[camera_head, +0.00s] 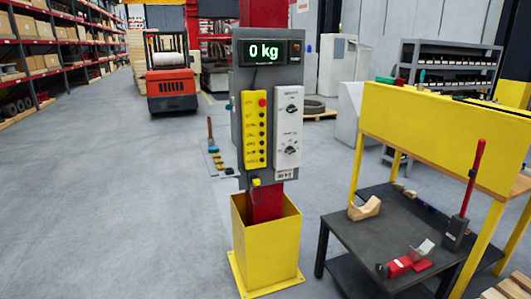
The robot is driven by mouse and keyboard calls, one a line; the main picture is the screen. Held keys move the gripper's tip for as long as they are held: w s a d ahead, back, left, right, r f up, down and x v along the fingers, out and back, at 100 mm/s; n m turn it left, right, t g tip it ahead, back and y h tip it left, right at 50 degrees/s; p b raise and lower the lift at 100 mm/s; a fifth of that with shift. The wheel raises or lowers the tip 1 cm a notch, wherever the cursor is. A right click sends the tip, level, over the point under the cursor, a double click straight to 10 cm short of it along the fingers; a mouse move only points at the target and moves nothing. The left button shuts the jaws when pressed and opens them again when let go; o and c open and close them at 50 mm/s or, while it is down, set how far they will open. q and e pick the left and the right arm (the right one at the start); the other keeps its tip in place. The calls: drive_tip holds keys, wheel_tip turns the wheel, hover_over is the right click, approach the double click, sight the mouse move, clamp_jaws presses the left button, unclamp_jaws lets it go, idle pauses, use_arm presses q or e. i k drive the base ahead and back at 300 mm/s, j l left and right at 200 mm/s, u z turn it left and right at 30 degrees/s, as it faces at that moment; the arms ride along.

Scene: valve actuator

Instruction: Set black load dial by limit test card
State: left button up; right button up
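A white control box (289,131) is mounted on the right side of a grey panel on a post. It carries an upper black dial (291,109) and a lower black dial (290,150). Their markings are too small to read. A small label (284,175) with dark print sits at the bottom of the box; I cannot tell whether it is the limit test card. Above, a display (264,51) reads "0 kg" in green. Neither of my grippers is in this view.
A yellow pendant (254,129) with a red button hangs left of the box. The post stands in a yellow base guard (266,245). A dark table (385,243) at right holds a red-handled lever and a red tool. The floor at left is clear.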

sight(290, 149)
drive_tip(key=i+l+u, duration=0.15)
drive_tip(key=i+l, duration=0.2)
drive_tip(key=i, duration=0.25)
drive_tip(key=i+l+u, duration=0.15)
drive_tip(key=i+l, duration=0.25)
drive_tip(key=i, duration=0.2)
